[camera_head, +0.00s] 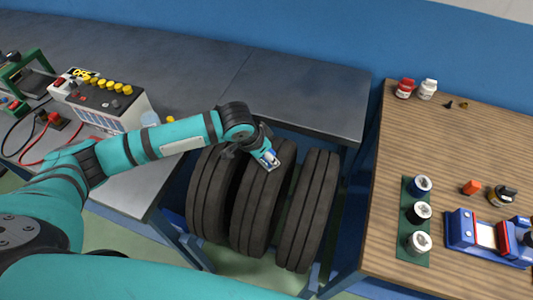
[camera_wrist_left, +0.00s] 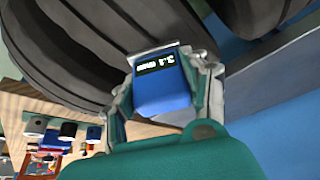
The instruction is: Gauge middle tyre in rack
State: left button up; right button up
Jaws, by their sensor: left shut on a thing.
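Three dark tyres stand upright side by side in the rack under the grey bench. The middle tyre (camera_head: 254,210) is between the left tyre (camera_head: 209,195) and the right tyre (camera_head: 308,212). My left gripper (camera_head: 266,151) is over the upper front tread of the middle tyre. It is shut on a small blue gauge (camera_head: 270,160) with a lit display. In the left wrist view the gauge (camera_wrist_left: 160,95) sits between the fingers, its far end against or very near a tyre tread; contact is hidden. The display appears to read about 3.1. My right gripper is not in view.
The grey bench top (camera_head: 300,90) overhangs the tyres. A battery-like unit with yellow caps (camera_head: 105,98) and red and black leads stands at left. The wooden table (camera_head: 450,145) at right carries a green strip with cans (camera_head: 418,212), a blue device (camera_head: 485,235) and small bottles (camera_head: 427,89).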

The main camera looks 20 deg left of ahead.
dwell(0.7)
pick_arm(q)
jog(key=shift+s+f+p, duration=0.1)
jog(key=shift+f+p, duration=0.05)
jog(key=shift+p, duration=0.3)
dwell(0.8)
jog(key=shift+r+p, duration=0.95)
jog(key=shift+p, duration=0.1)
notch_tip(320, 180, up, 6)
jog(key=p, duration=0.6)
jog(key=shift+f, duration=0.35)
